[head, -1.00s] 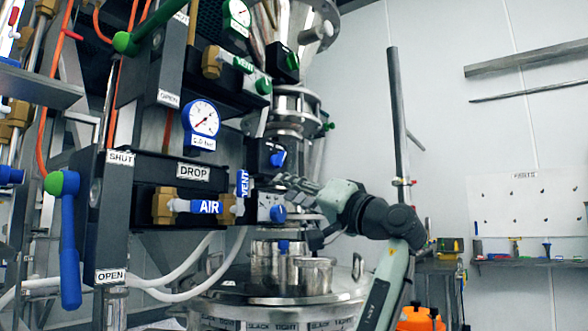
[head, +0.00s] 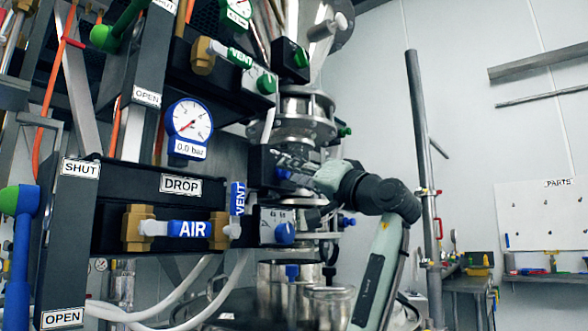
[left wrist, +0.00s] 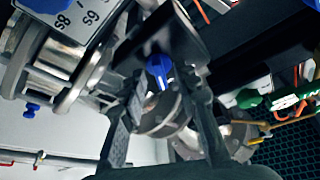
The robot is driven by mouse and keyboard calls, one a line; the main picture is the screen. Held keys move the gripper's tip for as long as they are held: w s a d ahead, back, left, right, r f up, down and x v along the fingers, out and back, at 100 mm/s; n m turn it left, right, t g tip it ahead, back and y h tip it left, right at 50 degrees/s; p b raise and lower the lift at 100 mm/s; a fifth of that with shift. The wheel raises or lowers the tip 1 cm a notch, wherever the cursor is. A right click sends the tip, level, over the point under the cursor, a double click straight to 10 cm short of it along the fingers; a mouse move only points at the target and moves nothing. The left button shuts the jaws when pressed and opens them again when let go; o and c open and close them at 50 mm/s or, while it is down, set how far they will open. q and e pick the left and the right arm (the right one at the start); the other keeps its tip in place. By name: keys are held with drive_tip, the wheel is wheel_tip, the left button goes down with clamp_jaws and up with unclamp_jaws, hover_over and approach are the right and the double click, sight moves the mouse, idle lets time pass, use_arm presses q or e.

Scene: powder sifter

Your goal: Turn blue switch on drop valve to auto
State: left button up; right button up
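A blue switch (head: 284,174) sits on a dark box to the right of the DROP label (head: 181,185). My left gripper (head: 292,170) is in front of it and hides much of it. In the left wrist view the blue switch (left wrist: 158,68) shows between the two fingers of my left gripper (left wrist: 164,95), which are apart with gaps on both sides. Whether a finger touches it cannot be told. The switch's auto marking cannot be read. A second blue knob (head: 285,233) on a light plate with small marks is just below. My right gripper is not in view.
A blue AIR lever (head: 188,229), a blue VENT lever (head: 238,198) and a pressure gauge (head: 190,122) reading 0.0 bar are left of the gripper. A green VENT lever (head: 241,58) is above. A steel post (head: 423,150) stands to the right.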

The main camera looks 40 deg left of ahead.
use_arm(q)
drive_tip(key=shift+w+a+r, duration=0.1)
drive_tip(key=shift+w+a, duration=0.05)
drive_tip(key=shift+a, duration=0.15)
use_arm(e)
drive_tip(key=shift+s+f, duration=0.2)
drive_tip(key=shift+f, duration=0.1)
use_arm(q)
clamp_jaws()
